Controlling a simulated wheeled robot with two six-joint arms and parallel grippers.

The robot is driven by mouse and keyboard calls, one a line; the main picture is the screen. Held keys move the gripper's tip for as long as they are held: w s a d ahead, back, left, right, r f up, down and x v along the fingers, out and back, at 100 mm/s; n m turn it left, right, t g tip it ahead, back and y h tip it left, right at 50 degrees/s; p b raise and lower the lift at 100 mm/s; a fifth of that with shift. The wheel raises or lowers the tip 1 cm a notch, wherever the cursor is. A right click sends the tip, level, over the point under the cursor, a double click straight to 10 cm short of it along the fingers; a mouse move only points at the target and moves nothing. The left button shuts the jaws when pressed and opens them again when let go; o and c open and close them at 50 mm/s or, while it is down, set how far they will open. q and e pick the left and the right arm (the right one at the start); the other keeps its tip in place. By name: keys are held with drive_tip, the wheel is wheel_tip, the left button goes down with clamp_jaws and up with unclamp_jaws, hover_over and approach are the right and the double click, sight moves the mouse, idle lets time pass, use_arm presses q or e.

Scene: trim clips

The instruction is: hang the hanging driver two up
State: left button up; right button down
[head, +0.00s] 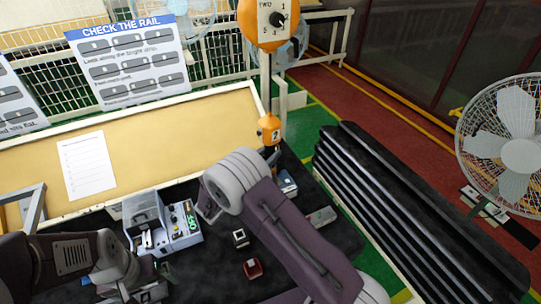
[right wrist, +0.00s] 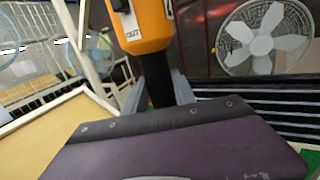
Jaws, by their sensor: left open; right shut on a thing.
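The hanging driver two (head: 267,128), orange with a small "2" label, is upright below a cord or rod from an orange dial housing (head: 252,22) marked "TWO". In the right wrist view its orange body (right wrist: 150,28) stands above a black lower part (right wrist: 157,82). My right gripper (head: 273,157) is shut on that black part, with a grey finger on each side. The driver's lower tip is hidden by my wrist. My left gripper (head: 152,278) is open, low over the dark bench at the left; its fingertips are hard to make out.
A control box (head: 182,222) with a green display stands on the dark bench. A small red block (head: 253,268) and a dark block (head: 240,238) lie nearby. A tan board (head: 180,135) stands behind. Stacked black trim (head: 400,200) and a fan (head: 515,150) are at the right.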

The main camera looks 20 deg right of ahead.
drive_tip(key=c, duration=0.9)
unclamp_jaws()
drive_tip(key=shift+w+a, duration=0.1)
drive_tip(key=shift+c, duration=0.2)
drive_tip(key=shift+o, duration=0.9)
drive_tip(key=shift+f, duration=0.1)
drive_tip(key=o, duration=0.8)
drive_tip(key=shift+c, duration=0.2)
drive_tip(key=r+v, duration=0.2)
drive_tip(key=v, duration=0.8)
drive_tip(key=shift+p, duration=0.35)
drive_tip(key=shift+r, duration=0.1)
